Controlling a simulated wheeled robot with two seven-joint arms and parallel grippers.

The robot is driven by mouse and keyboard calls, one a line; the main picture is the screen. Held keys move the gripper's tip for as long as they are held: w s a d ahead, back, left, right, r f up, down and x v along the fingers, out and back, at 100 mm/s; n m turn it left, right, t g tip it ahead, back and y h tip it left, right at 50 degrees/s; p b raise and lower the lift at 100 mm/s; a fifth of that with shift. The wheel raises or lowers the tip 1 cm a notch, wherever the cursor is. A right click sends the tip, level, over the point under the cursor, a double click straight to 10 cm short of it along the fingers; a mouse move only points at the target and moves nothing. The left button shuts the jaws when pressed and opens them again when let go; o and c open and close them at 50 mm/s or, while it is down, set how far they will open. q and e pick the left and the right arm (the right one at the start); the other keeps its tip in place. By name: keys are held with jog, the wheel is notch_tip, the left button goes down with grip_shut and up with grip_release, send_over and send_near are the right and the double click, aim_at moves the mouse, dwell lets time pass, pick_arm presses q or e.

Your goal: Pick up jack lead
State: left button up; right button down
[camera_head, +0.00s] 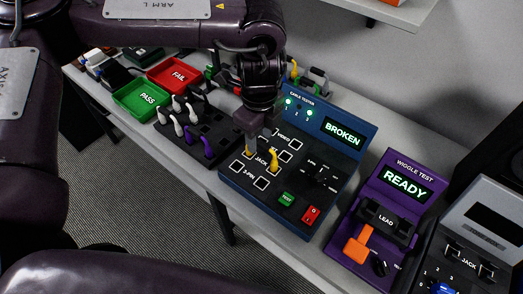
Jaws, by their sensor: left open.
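The jack lead (274,159) shows as a yellow plug standing upright at the JACK row of the cable tester (327,190). A second small yellow piece (249,151) shows to its left, partly covered by my gripper. The cable between them cannot be made out. My left gripper (260,140) is open and points down just above and behind the yellow pieces. I cannot tell whether its fingers touch them. The tester's screen reads BROKEN. My right gripper is not in view.
A dark rack (205,127) with white and purple plugs stands left of the tester. Behind it are a green PASS tray (128,103) and a red FAIL tray (158,78). A purple wiggle tester (353,240) reads READY at the right, beside a grey-topped unit (490,215).

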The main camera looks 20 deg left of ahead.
aim_at(261, 142)
pick_arm(q)
jog(key=shift+w+d+f+p, duration=0.15)
jog(key=shift+f+p, duration=0.35)
jog(key=shift+f, duration=1.45)
grip_shut()
